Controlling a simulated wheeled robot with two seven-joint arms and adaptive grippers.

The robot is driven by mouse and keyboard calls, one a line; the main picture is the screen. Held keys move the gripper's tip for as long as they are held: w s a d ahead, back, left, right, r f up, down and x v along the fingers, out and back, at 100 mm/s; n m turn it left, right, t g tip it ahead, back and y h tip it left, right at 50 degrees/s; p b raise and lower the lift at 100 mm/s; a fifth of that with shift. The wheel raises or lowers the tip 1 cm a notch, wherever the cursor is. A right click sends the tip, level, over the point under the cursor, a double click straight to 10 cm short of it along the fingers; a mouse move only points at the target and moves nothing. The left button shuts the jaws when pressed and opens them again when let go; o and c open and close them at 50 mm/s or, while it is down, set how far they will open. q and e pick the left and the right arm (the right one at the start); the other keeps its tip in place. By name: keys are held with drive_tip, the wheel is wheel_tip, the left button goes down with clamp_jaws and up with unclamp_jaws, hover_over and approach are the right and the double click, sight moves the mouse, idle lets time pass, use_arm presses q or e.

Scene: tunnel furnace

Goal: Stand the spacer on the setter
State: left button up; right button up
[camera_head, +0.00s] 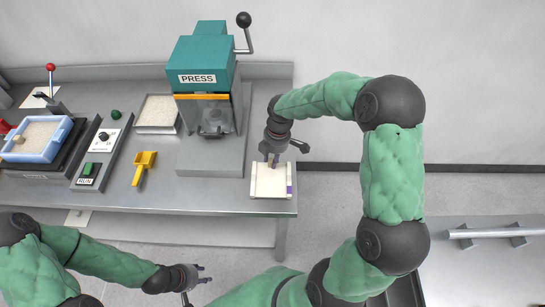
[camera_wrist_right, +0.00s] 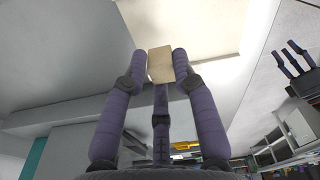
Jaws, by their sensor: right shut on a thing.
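The setter (camera_head: 270,193) is a pale, square plate with raised side strips and a purple mark, lying at the right end of the steel table. It also shows as a cream surface in the wrist view (camera_wrist_right: 215,20). My right gripper (camera_head: 271,160) is over the back part of the setter. In the wrist view my right gripper (camera_wrist_right: 160,68) is shut on the spacer (camera_wrist_right: 160,60), a small tan block. I cannot tell whether the spacer touches the setter. My left gripper (camera_head: 203,276) is open and empty, in front of the table.
The teal press (camera_head: 205,60) stands left of the setter. Further left are a granule tray (camera_head: 158,112), a yellow scoop (camera_head: 144,165), a control box (camera_head: 97,150) and a blue-framed tray (camera_head: 38,138). Another steel surface (camera_head: 485,270) is at the right.

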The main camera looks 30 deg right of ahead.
idle(0.3)
drive_tip(key=shift+f, duration=0.15)
drive_tip(key=shift+f+b, duration=0.75)
drive_tip(key=shift+f, duration=0.55)
drive_tip(key=shift+f, duration=0.35)
drive_tip(key=o, duration=1)
drive_tip(key=shift+r, duration=0.15)
wheel_tip(320, 180, up, 12)
drive_tip(key=d, duration=0.1)
drive_tip(key=shift+s+d, duration=0.15)
drive_tip(key=shift+s, duration=0.15)
